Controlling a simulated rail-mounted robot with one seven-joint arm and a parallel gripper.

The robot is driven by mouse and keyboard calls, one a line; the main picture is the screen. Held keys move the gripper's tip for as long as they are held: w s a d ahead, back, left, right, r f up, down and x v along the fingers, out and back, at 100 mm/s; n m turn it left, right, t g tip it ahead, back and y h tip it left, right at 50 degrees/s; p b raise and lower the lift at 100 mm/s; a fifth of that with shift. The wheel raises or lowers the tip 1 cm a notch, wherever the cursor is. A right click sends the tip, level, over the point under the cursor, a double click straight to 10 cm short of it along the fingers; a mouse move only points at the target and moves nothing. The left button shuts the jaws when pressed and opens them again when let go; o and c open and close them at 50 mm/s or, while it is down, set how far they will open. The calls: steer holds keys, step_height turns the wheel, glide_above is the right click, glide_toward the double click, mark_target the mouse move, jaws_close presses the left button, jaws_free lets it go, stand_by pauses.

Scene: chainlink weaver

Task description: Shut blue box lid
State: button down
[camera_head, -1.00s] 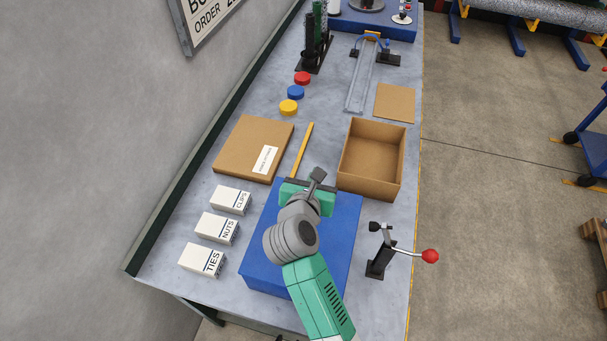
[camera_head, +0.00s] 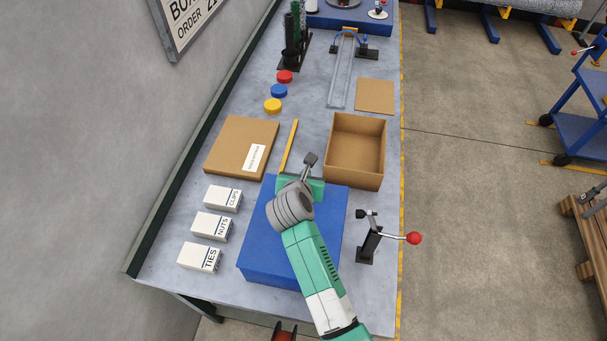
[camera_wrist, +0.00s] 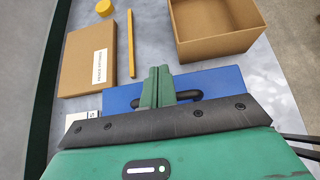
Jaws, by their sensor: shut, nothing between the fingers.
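The blue box (camera_head: 262,245) stands at the near end of the workbench. Its broad blue top looks flat and down, but my arm covers part of it and I cannot tell if a gap remains under the lid. In the wrist view the blue lid (camera_wrist: 225,82) shows behind my fingers, with a black handle-like part (camera_wrist: 193,97) beside them. My gripper (camera_wrist: 158,82) is shut and empty, at the box's far edge. In the head view its green hand is over that edge and the fingertips are hidden. I cannot tell whether they touch the lid.
An open cardboard box (camera_head: 356,150) and a flat brown carton (camera_head: 240,147) lie beyond the blue box, with a yellow strip (camera_head: 288,147) between. White boxes (camera_head: 211,226) stand left. A black clamp with a red-knobbed lever (camera_head: 370,240) stands right.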

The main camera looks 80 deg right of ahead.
step_height(320, 180, up, 14)
steer(key=d+p, duration=0.2)
steer(key=p, duration=0.2)
steer(key=shift+s+d+p, duration=0.15)
steer(key=shift+d+p, duration=0.25)
steer(key=shift+f, duration=0.1)
